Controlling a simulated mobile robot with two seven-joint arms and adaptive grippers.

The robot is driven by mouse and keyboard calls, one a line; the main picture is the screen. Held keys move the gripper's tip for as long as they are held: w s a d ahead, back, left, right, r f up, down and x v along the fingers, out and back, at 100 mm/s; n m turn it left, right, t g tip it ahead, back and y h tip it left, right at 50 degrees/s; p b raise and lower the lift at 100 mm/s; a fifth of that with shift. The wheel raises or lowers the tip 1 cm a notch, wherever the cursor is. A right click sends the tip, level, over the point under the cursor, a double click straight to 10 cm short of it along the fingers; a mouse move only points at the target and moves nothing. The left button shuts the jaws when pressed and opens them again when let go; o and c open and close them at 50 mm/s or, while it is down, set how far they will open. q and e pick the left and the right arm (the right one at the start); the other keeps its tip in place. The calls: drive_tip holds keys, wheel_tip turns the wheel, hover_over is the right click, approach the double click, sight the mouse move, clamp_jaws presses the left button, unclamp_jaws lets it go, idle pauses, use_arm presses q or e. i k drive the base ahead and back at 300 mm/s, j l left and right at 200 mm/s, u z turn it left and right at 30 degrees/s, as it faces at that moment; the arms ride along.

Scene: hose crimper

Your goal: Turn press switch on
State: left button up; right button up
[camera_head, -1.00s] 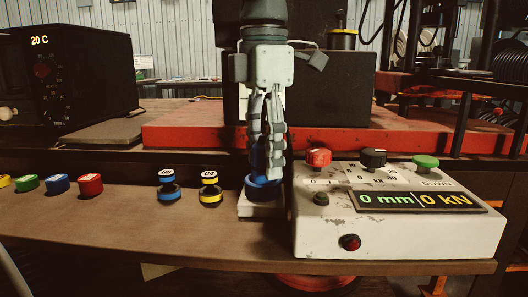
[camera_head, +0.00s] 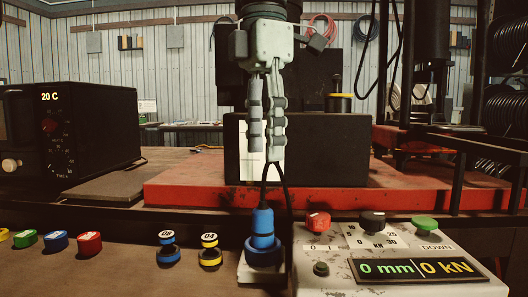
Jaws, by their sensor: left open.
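The press control box (camera_head: 330,275) is a worn white panel at the lower right. Its red switch (camera_head: 318,222) sits by the marks 0 and 1; which mark it points to is too small to tell. A black knob (camera_head: 373,221) and a green DOWN knob (camera_head: 425,226) stand to its right. The lit display (camera_head: 418,268) reads 0 mm and 0 kN. A blue plug (camera_head: 263,230) with a black cable stands upright in a socket left of the box. My right gripper is out of view.
A black oven (camera_head: 110,125) reading 20 C stands at the left. Several coloured caps, including a red one (camera_head: 89,243), and two numbered dies (camera_head: 209,250) sit on the bench. A red press base (camera_head: 190,194) lies behind. Bench is clear between the caps and dies.

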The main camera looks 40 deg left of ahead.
sight(318, 224)
drive_tip(key=k+l, duration=1.15)
drive_tip(key=k, duration=0.15)
